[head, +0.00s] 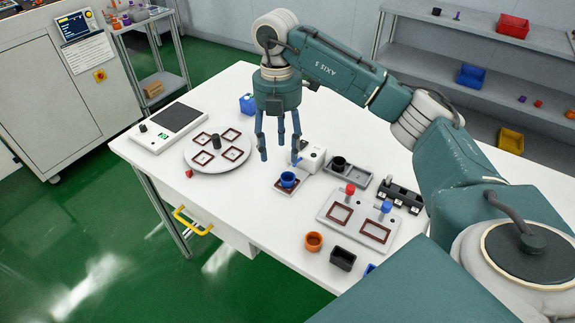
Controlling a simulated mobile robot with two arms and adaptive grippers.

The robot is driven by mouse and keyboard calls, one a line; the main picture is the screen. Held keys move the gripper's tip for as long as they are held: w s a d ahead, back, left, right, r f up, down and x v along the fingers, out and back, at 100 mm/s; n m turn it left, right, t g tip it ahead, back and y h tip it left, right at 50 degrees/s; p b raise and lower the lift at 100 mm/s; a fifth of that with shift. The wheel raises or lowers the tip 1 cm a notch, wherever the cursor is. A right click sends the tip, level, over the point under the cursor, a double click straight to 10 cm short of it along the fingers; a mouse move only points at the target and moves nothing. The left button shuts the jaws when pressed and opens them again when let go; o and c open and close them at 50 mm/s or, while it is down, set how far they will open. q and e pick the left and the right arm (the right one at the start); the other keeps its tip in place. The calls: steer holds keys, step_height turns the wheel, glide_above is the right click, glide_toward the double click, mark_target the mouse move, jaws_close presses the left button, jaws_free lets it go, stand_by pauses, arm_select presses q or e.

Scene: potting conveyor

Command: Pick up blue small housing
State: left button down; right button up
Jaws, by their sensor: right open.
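Several blue parts could be the blue small housing. A round blue cup (288,180) stands on a small brown-framed plate on the white table. A blue box-like part (247,104) stands near the table's back edge, left of my right gripper. Another blue part (369,269) shows at the front, partly hidden by my arm. My right gripper (279,155) points down over the table with its fingers apart and nothing between them. In the picture its fingertips are just above and left of the blue cup. My left gripper is not in view.
A round fixture (217,160) and a scale (165,128) stand to the left. A white device (311,158), grey tray (348,172) and two-slot fixture (340,226) stand to the right. An orange cup (314,241) and black box (342,258) are in front. The table's front-left area is mostly clear.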

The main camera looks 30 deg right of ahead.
mark_target(287, 174)
steer(key=shift+h, duration=0.3)
steer(key=f, duration=0.2)
steer(key=d+f+p, duration=0.1)
steer(key=f, duration=0.1)
steer(key=shift+s+d, duration=0.1)
steer(key=shift+s, duration=0.2)
steer(key=f+p, duration=0.1)
steer(key=f, duration=0.4)
steer(key=shift+s+d+p, duration=0.1)
steer(key=shift+s+p, duration=0.1)
steer(key=shift+p, duration=0.2)
steer(key=shift+f, duration=0.45)
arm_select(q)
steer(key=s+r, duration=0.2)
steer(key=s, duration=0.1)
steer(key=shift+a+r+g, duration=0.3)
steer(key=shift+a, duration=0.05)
arm_select(e)
steer(key=c, duration=1)
